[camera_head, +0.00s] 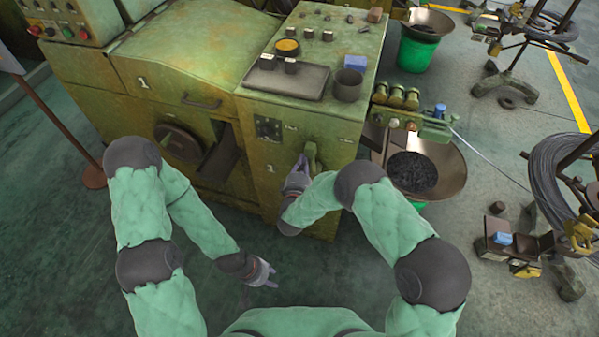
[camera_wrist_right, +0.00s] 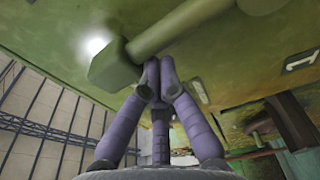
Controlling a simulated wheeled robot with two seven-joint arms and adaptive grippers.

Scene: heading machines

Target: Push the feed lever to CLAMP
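The feed lever (camera_head: 312,156) is a green handle on the front of the green machine, right of a small plate with markings. In the right wrist view a green bar with a block-shaped end (camera_wrist_right: 115,66) crosses above my fingers and looks like this lever. My right gripper (camera_head: 299,170) is at the lever, just below and left of it. In the wrist view its purple fingertips (camera_wrist_right: 156,76) are together, close under the bar, with nothing seen between them. Whether they touch it I cannot tell. My left gripper (camera_head: 268,272) hangs low over the floor, away from the machine; its finger opening is unclear.
A tray (camera_head: 298,84) and a dark cup (camera_head: 348,86) stand on the machine top. A wide pan of dark pieces (camera_head: 446,174) is right of the machine. Wire-coil stands are farther right. The floor (camera_head: 70,240) at the left is clear.

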